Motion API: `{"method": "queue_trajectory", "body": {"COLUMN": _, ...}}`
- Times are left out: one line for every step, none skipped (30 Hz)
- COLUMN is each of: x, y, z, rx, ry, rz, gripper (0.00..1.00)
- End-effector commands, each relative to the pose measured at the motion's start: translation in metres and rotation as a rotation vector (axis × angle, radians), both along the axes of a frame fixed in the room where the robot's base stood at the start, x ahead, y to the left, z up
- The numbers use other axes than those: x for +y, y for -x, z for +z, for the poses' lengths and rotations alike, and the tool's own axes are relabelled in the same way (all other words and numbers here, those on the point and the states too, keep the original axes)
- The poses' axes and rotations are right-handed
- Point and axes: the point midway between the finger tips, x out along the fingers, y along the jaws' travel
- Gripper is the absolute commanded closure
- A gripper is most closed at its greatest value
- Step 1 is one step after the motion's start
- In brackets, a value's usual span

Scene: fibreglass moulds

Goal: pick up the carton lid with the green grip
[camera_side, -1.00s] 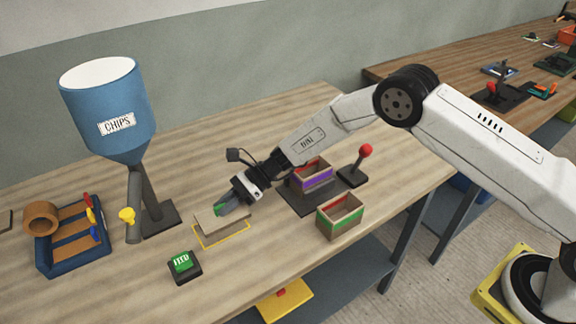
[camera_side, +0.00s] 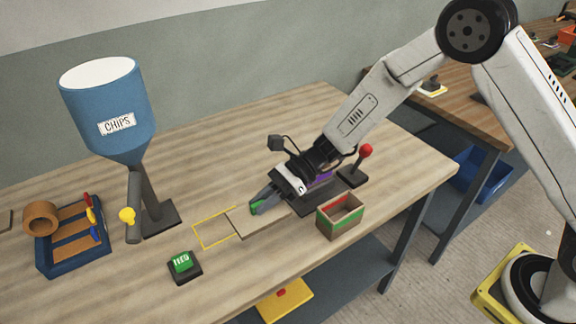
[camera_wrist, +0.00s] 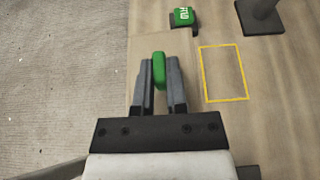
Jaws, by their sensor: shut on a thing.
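The carton lid (camera_side: 246,230) is a flat tan board with an upright green grip (camera_side: 256,208). My gripper (camera_side: 263,202) is shut on the green grip, with a finger on each side of it. In the wrist view the grip (camera_wrist: 159,70) stands between the two grey fingers. The lid is to the right of the yellow outline (camera_side: 200,238) on the table. Its right part is partly behind or under my gripper, and I cannot tell exactly how high it is above the table.
An open carton with a green band (camera_side: 338,228) stands right of the lid. A purple-banded carton (camera_side: 320,175) on a dark plate is mostly hidden by my gripper. A red-knobbed lever (camera_side: 365,152), a green button (camera_side: 182,263) and the blue chips hopper (camera_side: 105,105) stand nearby.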

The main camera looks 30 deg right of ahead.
Motion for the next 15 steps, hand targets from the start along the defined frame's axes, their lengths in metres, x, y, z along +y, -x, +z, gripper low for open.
{"method": "queue_trajectory", "body": {"x": -0.002, "y": 0.004, "z": 0.002, "rx": 0.001, "ry": 0.0, "rz": -0.001, "gripper": 1.0}}
{"method": "queue_trajectory", "body": {"x": -0.003, "y": 0.005, "z": 0.003, "rx": 0.001, "ry": 0.0, "rz": -0.001, "gripper": 1.0}}
{"method": "queue_trajectory", "body": {"x": -0.004, "y": 0.007, "z": 0.004, "rx": 0.001, "ry": -0.001, "rz": -0.001, "gripper": 1.0}}
{"method": "queue_trajectory", "body": {"x": -0.004, "y": 0.009, "z": 0.005, "rx": 0.001, "ry": -0.001, "rz": -0.001, "gripper": 1.0}}
{"method": "queue_trajectory", "body": {"x": -0.005, "y": 0.01, "z": 0.005, "rx": 0.001, "ry": -0.001, "rz": -0.001, "gripper": 1.0}}
{"method": "queue_trajectory", "body": {"x": -0.006, "y": 0.011, "z": 0.006, "rx": 0.001, "ry": -0.001, "rz": -0.001, "gripper": 1.0}}
{"method": "queue_trajectory", "body": {"x": -0.006, "y": 0.012, "z": 0.006, "rx": 0.001, "ry": -0.001, "rz": -0.001, "gripper": 1.0}}
{"method": "queue_trajectory", "body": {"x": -0.006, "y": 0.013, "z": 0.007, "rx": 0.001, "ry": -0.001, "rz": -0.001, "gripper": 1.0}}
{"method": "queue_trajectory", "body": {"x": -0.007, "y": 0.013, "z": 0.007, "rx": 0.001, "ry": -0.001, "rz": -0.001, "gripper": 1.0}}
{"method": "queue_trajectory", "body": {"x": -0.007, "y": 0.014, "z": 0.007, "rx": 0.001, "ry": 0.0, "rz": -0.001, "gripper": 1.0}}
{"method": "queue_trajectory", "body": {"x": -0.007, "y": 0.014, "z": 0.007, "rx": 0.001, "ry": 0.0, "rz": -0.001, "gripper": 1.0}}
{"method": "queue_trajectory", "body": {"x": -0.007, "y": 0.014, "z": 0.007, "rx": 0.001, "ry": 0.0, "rz": -0.001, "gripper": 1.0}}
{"method": "queue_trajectory", "body": {"x": -0.007, "y": 0.014, "z": 0.007, "rx": 0.001, "ry": 0.0, "rz": -0.001, "gripper": 1.0}}
{"method": "queue_trajectory", "body": {"x": -0.007, "y": 0.014, "z": 0.007, "rx": 0.001, "ry": 0.0, "rz": -0.001, "gripper": 1.0}}
{"method": "queue_trajectory", "body": {"x": -0.007, "y": 0.014, "z": 0.007, "rx": 0.001, "ry": 0.0, "rz": -0.001, "gripper": 1.0}}
